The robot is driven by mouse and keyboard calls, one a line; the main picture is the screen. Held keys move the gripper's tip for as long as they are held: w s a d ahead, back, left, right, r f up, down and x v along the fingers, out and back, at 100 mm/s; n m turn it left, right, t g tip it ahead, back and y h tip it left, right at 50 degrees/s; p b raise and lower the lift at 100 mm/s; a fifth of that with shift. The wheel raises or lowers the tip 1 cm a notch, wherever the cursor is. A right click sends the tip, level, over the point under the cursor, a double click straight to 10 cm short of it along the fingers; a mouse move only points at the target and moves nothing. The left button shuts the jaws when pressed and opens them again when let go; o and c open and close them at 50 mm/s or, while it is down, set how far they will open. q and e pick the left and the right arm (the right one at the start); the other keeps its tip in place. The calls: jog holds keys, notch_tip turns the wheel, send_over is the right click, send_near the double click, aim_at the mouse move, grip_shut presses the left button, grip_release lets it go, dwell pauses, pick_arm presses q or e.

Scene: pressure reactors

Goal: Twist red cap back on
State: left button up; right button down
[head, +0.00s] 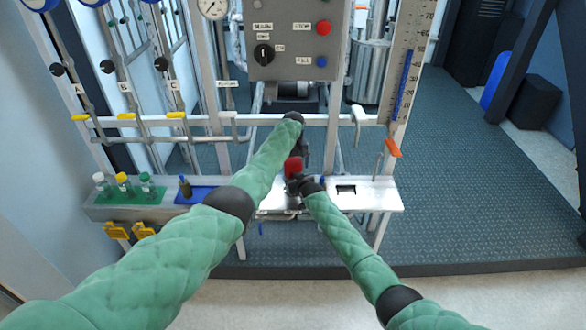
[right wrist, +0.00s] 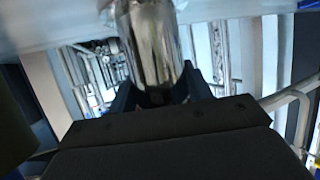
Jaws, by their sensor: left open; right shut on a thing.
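The red cap (head: 293,166) shows near the middle of the head view, just above my right gripper (head: 298,185). My right gripper is shut on a shiny metal cylinder (right wrist: 150,45), which stands between its fingers in the right wrist view. In the head view the cylinder is mostly hidden by the gripper and arms. My left gripper (head: 302,152) is open and close beside the red cap, at its upper right. Its fingers are small and dark, and I cannot tell whether they touch the cap. I cannot tell how the cap sits on the cylinder.
A bench shelf (head: 385,195) with a dark slot runs below. A green rack (head: 130,192) with capped bottles and a blue tray (head: 197,194) stand at left. A control panel (head: 292,40) hangs above a white horizontal rail (head: 255,120). A ruler post (head: 405,70) rises at right.

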pick_arm(q)
jog(key=shift+r, duration=2.75)
pick_arm(e)
jog(key=c, duration=0.6)
grip_release()
jog(key=shift+o, duration=0.2)
jog(key=shift+s+d, duration=0.1)
pick_arm(q)
jog(key=shift+f+b, duration=0.6)
pick_arm(e)
jog(key=v, duration=0.7)
jog(key=shift+s, duration=0.25)
jog(key=shift+d, duration=0.15)
